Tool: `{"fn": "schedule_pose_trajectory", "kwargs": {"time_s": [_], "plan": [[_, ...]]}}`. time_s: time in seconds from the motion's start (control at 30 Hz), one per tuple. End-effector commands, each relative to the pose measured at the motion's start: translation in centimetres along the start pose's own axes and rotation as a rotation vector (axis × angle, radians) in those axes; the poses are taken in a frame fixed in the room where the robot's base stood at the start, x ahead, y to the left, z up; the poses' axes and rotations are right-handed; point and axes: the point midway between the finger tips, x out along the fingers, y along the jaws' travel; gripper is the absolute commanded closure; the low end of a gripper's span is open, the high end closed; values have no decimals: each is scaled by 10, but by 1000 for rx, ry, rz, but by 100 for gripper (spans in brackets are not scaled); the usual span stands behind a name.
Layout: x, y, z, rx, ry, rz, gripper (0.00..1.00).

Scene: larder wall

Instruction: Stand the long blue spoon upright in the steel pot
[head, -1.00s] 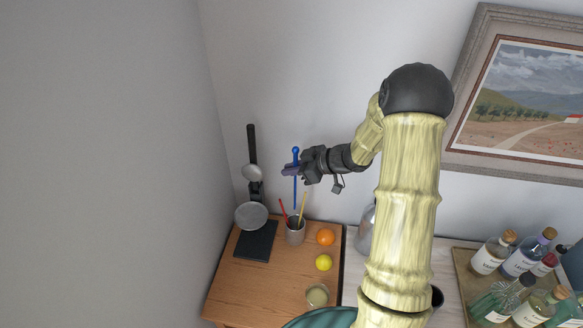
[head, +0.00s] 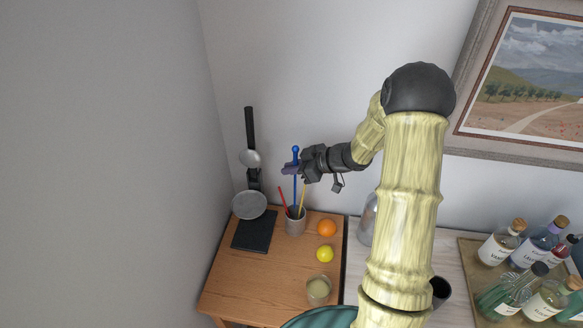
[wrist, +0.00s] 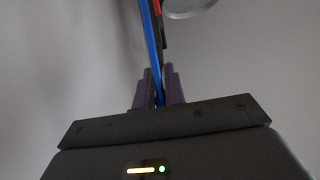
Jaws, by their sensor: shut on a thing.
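The long blue spoon (head: 295,191) is upright, with its knobbed end at the top. My gripper (head: 292,168) is shut on its upper part; the wrist view shows the blue shaft (wrist: 150,40) between the two purple fingers (wrist: 158,90). The steel pot (head: 295,226) stands on the wooden top directly below. The spoon's lower end reaches the pot's mouth among the other utensils; how deep it goes is hidden. A red utensil (head: 283,202) and a yellow one (head: 303,197) lean outwards in the pot.
A stand with hanging pan and ladle (head: 250,205) is left of the pot, on a dark base (head: 254,232). An orange (head: 327,228), a lemon (head: 325,254) and a glass jar (head: 318,289) are to the right and front. A tray of bottles (head: 480,268) stands far right.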

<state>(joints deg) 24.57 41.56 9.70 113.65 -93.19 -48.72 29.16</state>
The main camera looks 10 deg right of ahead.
Motion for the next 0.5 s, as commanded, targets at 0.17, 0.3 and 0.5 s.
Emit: {"fn": "schedule_pose_trajectory", "kwargs": {"time_s": [0.17, 0.3, 0.5], "plan": [[7, 0, 11, 0, 0, 0, 100], [12, 0, 19, 0, 0, 0, 100], [19, -1, 30, 1, 0, -1, 100]]}}
